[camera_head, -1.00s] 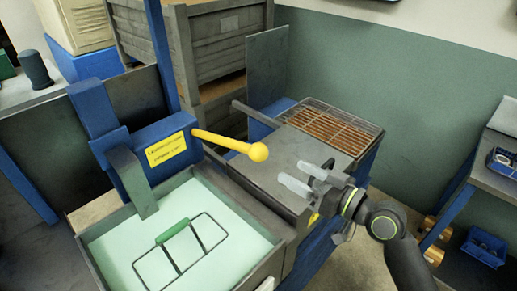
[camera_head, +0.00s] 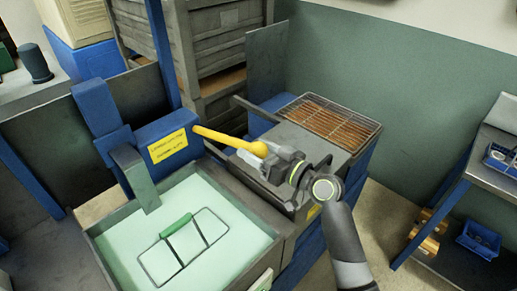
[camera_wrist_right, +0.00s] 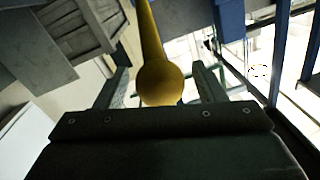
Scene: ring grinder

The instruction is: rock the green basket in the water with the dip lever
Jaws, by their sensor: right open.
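The dip lever (camera_head: 228,139) is a yellow rod with a ball end, sticking out to the right from a blue housing (camera_head: 165,140) with a yellow label. My right gripper (camera_head: 262,160) is at the ball end. In the right wrist view, the ball (camera_wrist_right: 160,83) sits between the two open fingers (camera_wrist_right: 158,85), with gaps on both sides. The green basket's handle (camera_head: 176,225) and dark wire frame show in the pale water (camera_head: 120,240) of the tank, below and left of the lever. My left gripper is out of view.
A grey worktop with a wire rack (camera_head: 330,122) stands behind my right gripper. Large grey crates (camera_head: 225,50) stand at the back. A shelf with a blue bin (camera_head: 480,240) is at the right. Open floor lies between it and the tank unit.

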